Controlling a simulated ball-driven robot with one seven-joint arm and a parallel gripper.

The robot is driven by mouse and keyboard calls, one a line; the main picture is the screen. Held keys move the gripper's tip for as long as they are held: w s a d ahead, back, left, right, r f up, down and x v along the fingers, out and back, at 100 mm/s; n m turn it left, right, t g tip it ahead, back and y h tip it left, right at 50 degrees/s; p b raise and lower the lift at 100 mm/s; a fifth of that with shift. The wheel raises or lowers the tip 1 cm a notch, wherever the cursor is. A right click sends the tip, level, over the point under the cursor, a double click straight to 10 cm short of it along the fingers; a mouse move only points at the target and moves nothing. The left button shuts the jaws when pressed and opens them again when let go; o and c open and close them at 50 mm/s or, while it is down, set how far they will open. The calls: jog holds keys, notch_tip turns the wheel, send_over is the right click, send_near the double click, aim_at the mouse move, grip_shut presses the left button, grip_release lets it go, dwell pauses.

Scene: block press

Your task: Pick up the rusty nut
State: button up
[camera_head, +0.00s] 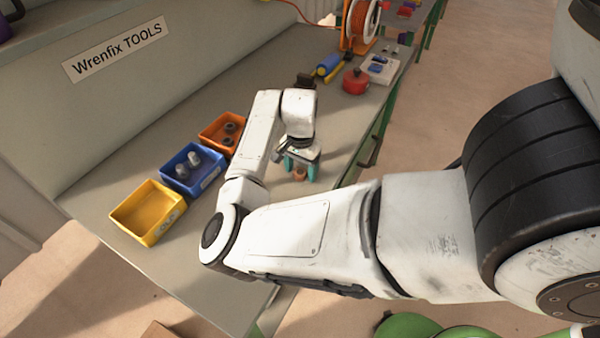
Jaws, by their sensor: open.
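The rusty nut (299,174) is a small orange-brown piece on the grey workbench. My gripper (300,168) points down over it, with teal fingers apart on either side of the nut. The fingers partly hide the nut, and I cannot tell whether they touch it.
A yellow bin (147,212) is empty, a blue bin (190,168) holds metal pieces, and an orange bin (222,132) holds dark nuts. They stand left of my arm. A red container (355,81), a blue-and-yellow tool (328,67) and an orange spool (362,25) sit farther back.

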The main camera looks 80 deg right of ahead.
jog(key=c, duration=1.2)
jog(key=shift+r, duration=0.1)
